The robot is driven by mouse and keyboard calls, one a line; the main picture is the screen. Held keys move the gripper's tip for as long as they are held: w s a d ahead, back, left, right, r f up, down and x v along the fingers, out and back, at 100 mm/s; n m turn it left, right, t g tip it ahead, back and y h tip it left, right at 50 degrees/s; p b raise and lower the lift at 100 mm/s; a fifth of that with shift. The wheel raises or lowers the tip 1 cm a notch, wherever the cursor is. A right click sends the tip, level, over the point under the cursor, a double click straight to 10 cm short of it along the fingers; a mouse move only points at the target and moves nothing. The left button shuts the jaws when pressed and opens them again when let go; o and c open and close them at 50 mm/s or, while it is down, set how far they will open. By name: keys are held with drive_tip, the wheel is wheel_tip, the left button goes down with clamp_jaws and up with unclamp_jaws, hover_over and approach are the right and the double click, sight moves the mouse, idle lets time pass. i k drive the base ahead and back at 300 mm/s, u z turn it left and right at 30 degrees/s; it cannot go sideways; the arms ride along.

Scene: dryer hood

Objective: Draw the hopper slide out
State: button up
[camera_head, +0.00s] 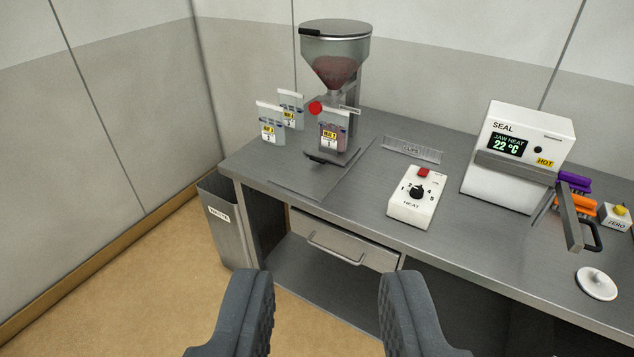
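The hopper (335,55) is a clear-walled funnel with a dark lid, holding reddish-brown grains, on a grey stand at the back left of the bench. At its neck a round red knob (316,108) sticks out, with a small pale plate (349,110) to its right. These look like the slide, but how they join is partly hidden by a pouch. My gripper (325,290) is open and empty at the bottom of the view, well in front of the hopper and apart from everything.
Two more labelled pouches (271,124) (291,108) stand left of the hopper. A steel bench (455,230) carries a heat control box (416,198), a clear tray (412,150) and a sealer (515,150). A drawer (342,240) and waste bin (226,222) are below. The floor at left is clear.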

sight(318, 153)
drive_tip(key=u, duration=0.75)
drive_tip(key=i, duration=1.25)
drive_tip(key=z, duration=0.45)
drive_tip(key=i, duration=0.8)
drive_tip(key=z, duration=0.7)
